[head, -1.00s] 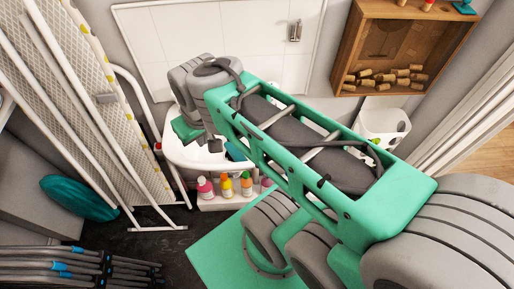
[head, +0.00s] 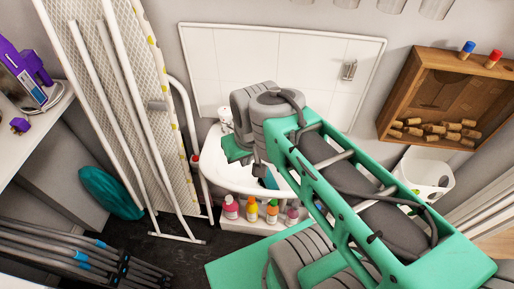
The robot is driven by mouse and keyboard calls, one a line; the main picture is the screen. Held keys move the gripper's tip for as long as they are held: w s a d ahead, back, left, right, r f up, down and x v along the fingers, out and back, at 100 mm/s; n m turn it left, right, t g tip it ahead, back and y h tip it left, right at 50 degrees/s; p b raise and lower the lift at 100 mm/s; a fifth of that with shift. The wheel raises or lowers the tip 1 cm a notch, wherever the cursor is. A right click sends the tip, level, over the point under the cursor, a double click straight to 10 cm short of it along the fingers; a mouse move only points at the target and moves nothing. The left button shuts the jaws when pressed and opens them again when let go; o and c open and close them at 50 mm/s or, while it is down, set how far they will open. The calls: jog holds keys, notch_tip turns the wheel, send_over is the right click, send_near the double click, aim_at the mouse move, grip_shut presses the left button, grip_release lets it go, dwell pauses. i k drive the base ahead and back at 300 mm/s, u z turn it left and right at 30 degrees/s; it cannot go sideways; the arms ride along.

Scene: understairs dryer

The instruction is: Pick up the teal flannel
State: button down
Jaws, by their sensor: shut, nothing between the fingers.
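A small dark teal-blue patch (head: 270,180), which looks like the flannel, shows at the white basin (head: 222,176). It is partly hidden behind my arm, and I cannot tell whether it lies in the basin or over its rim. My gripper (head: 238,151) is over the left part of the basin, to the left of the patch and apart from it in the picture. It is shut and empty. Its fingertips are mostly hidden.
Several bottles (head: 251,213) stand on a low white ledge below the basin. An ironing board (head: 165,95) and white frame stand left. A wooden box with corks (head: 412,128) hangs right, above a white bin (head: 428,178).

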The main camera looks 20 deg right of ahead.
aim_at(270, 182)
jog(key=u, duration=0.3)
jog(key=k, duration=0.4)
jog(key=u, duration=1.05)
jog(key=i, duration=0.75)
jog(key=z, duration=0.3)
